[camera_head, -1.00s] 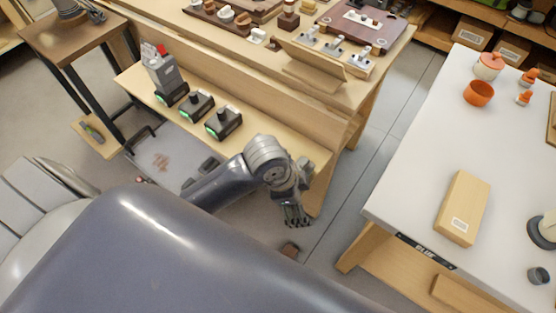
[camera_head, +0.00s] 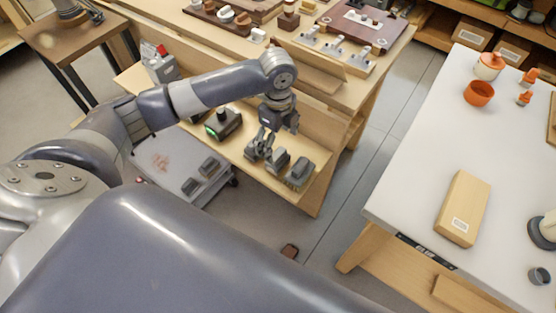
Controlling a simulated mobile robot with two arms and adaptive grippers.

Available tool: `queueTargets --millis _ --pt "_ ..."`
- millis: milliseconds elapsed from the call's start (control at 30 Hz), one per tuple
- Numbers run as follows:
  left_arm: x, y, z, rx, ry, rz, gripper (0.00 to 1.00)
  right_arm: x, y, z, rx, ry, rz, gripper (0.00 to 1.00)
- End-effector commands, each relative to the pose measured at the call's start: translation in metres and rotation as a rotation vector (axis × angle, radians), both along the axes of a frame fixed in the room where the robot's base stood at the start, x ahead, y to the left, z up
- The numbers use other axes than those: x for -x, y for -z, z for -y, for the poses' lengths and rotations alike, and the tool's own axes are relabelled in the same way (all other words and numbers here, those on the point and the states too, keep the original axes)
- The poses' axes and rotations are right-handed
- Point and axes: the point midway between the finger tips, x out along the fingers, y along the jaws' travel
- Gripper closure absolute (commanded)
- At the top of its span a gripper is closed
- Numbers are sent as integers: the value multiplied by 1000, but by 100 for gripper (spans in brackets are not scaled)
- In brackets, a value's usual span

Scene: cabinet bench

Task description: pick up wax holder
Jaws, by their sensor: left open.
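My left gripper (camera_head: 262,145) is open and points down over the right part of the lower wooden shelf (camera_head: 305,200). Its fingers are close above or around the leftmost of several small grey blocks there; contact is unclear. A grey block (camera_head: 278,160) sits just right of the fingers, and a darker bristly-looking block (camera_head: 299,172) sits farther right. I cannot tell for sure which of these is the wax holder. My right gripper is not in view.
A black device with a green light (camera_head: 223,123) stands left of the gripper. The upper bench top (camera_head: 285,72) is close behind my arm. A grey cart (camera_head: 165,165) stands below the shelf.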

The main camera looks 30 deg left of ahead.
Motion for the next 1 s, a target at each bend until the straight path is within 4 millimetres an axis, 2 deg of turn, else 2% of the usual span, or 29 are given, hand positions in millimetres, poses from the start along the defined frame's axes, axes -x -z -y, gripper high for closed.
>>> queueTargets --millis 100,367,633,733,967,1000 --pt "1 21 0 0 -1 -3 17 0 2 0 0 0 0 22" --pt "0 43 0 0 -1 -1 17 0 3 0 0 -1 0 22" --pt "-3 82 -1 0 -1 -1 17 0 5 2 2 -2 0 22" --pt "-4 88 -1 -1 -1 0 17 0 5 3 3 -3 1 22" --pt "-4 88 -1 -1 0 2 17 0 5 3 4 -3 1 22" --pt "-4 88 -1 -1 0 2 26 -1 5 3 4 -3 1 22"
